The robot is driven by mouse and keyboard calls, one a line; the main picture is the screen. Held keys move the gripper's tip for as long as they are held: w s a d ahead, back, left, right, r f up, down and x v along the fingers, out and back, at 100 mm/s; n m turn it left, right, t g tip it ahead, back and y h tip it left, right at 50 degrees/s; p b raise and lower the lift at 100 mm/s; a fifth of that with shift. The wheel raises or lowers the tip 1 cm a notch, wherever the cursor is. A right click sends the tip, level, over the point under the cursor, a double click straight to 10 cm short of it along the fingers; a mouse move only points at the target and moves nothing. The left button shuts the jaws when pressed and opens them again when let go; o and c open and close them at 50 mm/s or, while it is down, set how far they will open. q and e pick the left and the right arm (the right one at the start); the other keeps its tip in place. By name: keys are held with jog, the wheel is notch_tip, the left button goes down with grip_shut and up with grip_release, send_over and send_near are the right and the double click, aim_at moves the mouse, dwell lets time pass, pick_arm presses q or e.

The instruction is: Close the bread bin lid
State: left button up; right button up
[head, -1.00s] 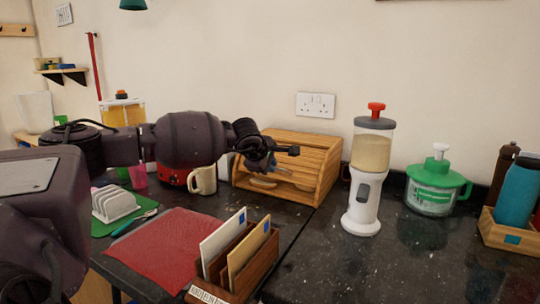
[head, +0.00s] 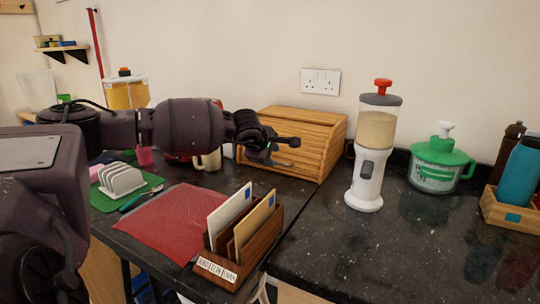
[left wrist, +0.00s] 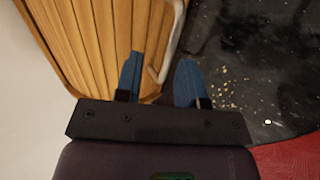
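The wooden bread bin (head: 300,118) stands against the wall. Its slatted roll lid (head: 312,157) is down over the front, and no opening shows; part of the front is hidden behind my arm. My left gripper (head: 284,152) is in front of the lid. In the left wrist view the slatted lid (left wrist: 95,40) fills the upper left, and a pale curved handle (left wrist: 172,45) runs down between the two blue fingers. The fingers of the left gripper (left wrist: 158,72) are apart; whether one touches the handle I cannot tell. My right gripper is out of view.
A cereal dispenser (head: 370,160) stands just right of the bin, with a green-lidded container (head: 437,165) beyond. A mug (head: 208,160) is behind my left arm. A letter rack (head: 240,245) and red mat (head: 170,222) lie in front. Dark counter right of the rack is clear.

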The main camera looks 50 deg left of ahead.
pick_arm(q)
jog(key=p+v, duration=0.2)
jog(key=v, duration=0.8)
jog(key=shift+p, duration=0.4)
